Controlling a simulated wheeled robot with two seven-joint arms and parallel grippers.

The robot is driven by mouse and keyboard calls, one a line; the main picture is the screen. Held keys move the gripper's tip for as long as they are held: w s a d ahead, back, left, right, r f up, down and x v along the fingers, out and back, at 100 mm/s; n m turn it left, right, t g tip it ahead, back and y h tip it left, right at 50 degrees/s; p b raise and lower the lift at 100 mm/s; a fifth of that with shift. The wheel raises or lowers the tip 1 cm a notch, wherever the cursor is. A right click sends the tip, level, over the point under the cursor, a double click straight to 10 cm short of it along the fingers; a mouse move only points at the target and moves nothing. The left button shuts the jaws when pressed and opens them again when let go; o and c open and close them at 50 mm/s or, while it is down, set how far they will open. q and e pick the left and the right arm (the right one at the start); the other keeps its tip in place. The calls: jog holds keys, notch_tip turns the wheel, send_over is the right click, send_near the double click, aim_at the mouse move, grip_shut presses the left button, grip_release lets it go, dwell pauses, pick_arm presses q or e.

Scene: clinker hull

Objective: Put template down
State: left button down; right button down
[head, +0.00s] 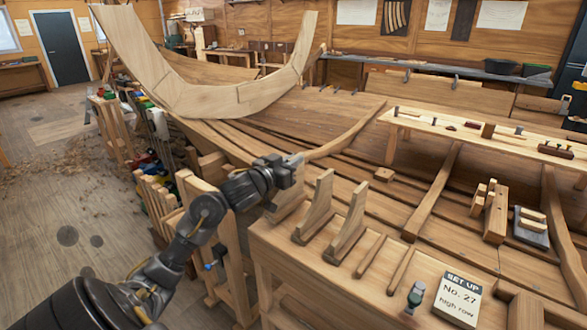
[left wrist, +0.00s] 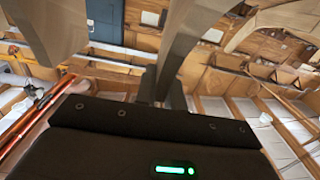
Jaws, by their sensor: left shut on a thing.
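My left gripper (head: 287,173) is at the far left corner of the front bench, shut on the top of a pale wooden template (head: 287,207). The gripper hides the template's upper part. Its foot appears at the bench top, but I cannot tell whether it touches. In the left wrist view the held template (left wrist: 190,42) rises from between the fingers (left wrist: 163,98). Two similar templates, a middle one (head: 317,208) and a right one (head: 349,228), stand upright in a row to its right. My right gripper is not in view.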

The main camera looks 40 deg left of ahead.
pick_arm(q)
jog(key=shift+f, duration=0.9)
jog(key=c, duration=1.5)
grip_release()
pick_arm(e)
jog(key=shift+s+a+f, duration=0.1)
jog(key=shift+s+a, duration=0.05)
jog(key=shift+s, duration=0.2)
pick_arm(q)
jog(key=s, duration=1.2)
jog(key=shift+d+b, duration=0.15)
jog(key=shift+b, duration=0.3)
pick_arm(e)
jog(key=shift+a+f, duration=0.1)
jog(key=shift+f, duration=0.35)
